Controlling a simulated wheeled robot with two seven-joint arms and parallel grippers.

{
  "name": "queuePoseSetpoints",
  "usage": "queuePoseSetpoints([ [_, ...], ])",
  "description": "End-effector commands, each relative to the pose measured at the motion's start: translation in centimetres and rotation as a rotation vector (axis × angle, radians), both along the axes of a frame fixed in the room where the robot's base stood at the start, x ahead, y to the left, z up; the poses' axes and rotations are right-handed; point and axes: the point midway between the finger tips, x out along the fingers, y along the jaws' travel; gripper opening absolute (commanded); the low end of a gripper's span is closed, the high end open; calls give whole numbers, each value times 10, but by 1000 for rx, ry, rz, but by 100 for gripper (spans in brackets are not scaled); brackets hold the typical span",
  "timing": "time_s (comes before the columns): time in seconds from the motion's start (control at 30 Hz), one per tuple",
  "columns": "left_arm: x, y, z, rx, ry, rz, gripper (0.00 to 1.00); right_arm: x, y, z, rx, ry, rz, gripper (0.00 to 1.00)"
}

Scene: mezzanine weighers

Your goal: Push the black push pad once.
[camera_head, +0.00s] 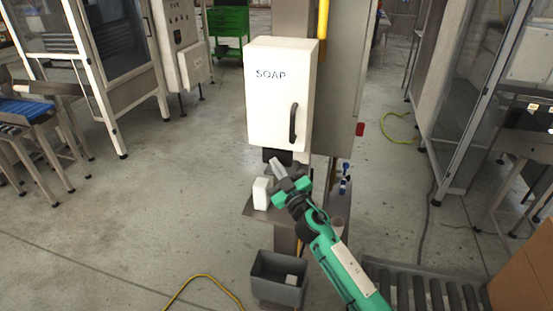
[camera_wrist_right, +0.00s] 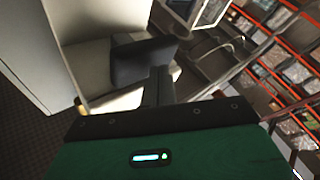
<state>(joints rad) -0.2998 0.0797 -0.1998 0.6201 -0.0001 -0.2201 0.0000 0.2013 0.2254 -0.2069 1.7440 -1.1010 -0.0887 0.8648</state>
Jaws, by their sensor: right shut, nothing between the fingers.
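The white soap dispenser (camera_head: 280,95) is fixed to a column, with a dark handle on its front. The black push pad (camera_head: 270,155) sits at its lower edge, and part of it is behind my gripper. My right gripper (camera_head: 276,168) is shut and empty, with its fingertips right at the pad from below and in front. In the right wrist view the pad (camera_wrist_right: 138,62) is a dark block under the white housing, and my shut fingers (camera_wrist_right: 158,85) reach up to its edge. I cannot tell whether they touch it. My left gripper is not in view.
A roller conveyor (camera_head: 425,287) and a cardboard box (camera_head: 525,270) are at lower right. The floor at left is mostly clear.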

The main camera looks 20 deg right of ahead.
Motion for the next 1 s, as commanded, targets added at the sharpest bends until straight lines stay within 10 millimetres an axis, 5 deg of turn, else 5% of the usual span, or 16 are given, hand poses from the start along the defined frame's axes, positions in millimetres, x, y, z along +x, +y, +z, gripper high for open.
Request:
queuePoseSetpoints([
  [1.0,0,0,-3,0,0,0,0,11,-8,1,0,-1,-2,0],
])
